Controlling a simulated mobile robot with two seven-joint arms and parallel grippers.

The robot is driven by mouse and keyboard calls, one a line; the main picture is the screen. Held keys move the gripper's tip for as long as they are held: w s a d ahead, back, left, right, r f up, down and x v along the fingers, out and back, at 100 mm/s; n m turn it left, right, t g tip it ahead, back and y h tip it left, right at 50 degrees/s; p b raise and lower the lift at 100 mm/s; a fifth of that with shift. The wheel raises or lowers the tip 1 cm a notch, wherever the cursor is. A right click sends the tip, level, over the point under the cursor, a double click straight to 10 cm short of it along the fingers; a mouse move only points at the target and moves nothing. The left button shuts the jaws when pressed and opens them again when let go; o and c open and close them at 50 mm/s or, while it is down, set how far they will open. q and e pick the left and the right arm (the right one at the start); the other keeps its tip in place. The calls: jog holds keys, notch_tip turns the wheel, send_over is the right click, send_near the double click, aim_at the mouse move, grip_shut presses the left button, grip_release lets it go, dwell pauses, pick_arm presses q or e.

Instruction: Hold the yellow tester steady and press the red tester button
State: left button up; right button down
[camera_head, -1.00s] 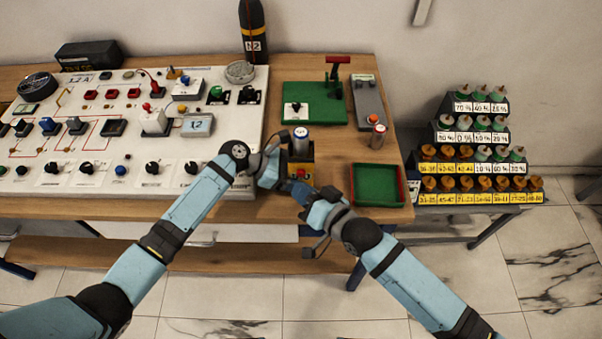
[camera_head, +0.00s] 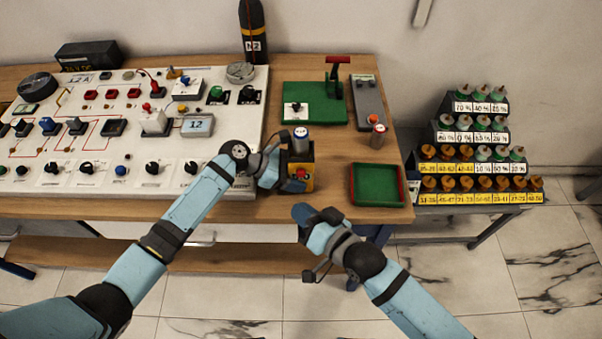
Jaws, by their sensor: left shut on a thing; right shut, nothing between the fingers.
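My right gripper (camera_head: 302,212) is shut and empty, in front of and below the tester near the table's front edge, apart from the button.
A green tray (camera_head: 378,184) with red sides lies right of the tester. The white panel (camera_head: 225,120) with switches and a small display (camera_head: 197,125) fills the left. Bottle racks (camera_head: 470,165) stand at right.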

pick_arm(q)
jog(key=o, duration=0.8)
